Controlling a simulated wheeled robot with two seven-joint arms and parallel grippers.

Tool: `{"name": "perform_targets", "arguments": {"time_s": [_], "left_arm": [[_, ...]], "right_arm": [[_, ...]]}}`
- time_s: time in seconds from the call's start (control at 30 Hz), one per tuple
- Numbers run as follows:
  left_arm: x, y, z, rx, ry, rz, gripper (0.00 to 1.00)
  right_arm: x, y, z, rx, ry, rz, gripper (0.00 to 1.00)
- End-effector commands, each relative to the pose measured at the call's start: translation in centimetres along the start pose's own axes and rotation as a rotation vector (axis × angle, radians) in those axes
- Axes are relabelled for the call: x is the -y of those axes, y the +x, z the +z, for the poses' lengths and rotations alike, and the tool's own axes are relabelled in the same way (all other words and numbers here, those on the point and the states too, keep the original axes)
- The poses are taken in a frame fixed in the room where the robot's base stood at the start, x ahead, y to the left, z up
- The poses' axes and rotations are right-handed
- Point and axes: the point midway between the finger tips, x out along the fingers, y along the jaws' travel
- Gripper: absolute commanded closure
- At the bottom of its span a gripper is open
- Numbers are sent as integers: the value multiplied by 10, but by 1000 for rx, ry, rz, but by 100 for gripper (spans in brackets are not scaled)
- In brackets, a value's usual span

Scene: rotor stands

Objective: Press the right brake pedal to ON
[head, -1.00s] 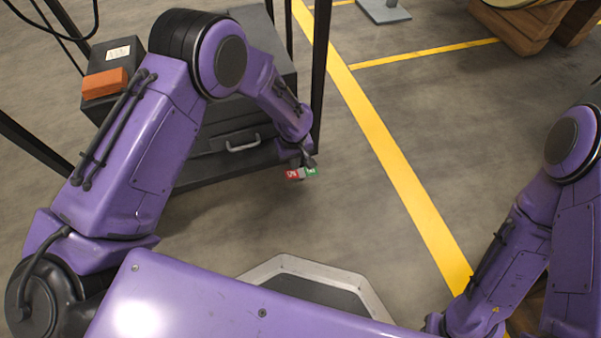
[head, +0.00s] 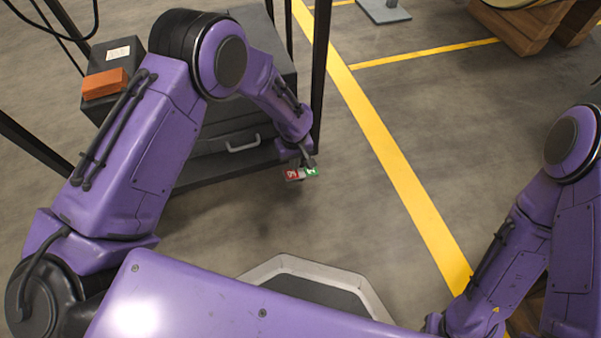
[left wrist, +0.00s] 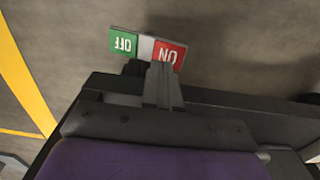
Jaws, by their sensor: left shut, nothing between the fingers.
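The brake pedal's plate has a red ON half (head: 291,174) and a green OFF half (head: 312,171) with a grey strip between them. It sits low at the front right corner of the dark cart. My left gripper (head: 309,161) is shut and empty, right at the pedal in the head view. In the left wrist view its shut fingers (left wrist: 160,78) overlap the lower edge of the red ON half (left wrist: 170,54), with the green OFF half (left wrist: 123,42) to the left. I cannot tell whether they touch the pedal. My right gripper is out of view.
The dark cart (head: 222,165) with black posts and a silver handle stands beside my left arm. An orange brick (head: 105,83) lies on its top box. A yellow floor line (head: 385,150) runs right of the pedal, with bare floor around it.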

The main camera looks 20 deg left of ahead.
Motion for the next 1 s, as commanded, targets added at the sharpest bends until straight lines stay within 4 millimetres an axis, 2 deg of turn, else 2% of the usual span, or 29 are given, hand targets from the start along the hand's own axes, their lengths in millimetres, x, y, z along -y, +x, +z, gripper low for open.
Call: {"name": "perform_targets", "arguments": {"time_s": [1.0], "left_arm": [[0, 8, 0, 0, 0, 0, 100]], "right_arm": [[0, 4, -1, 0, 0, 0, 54]]}}
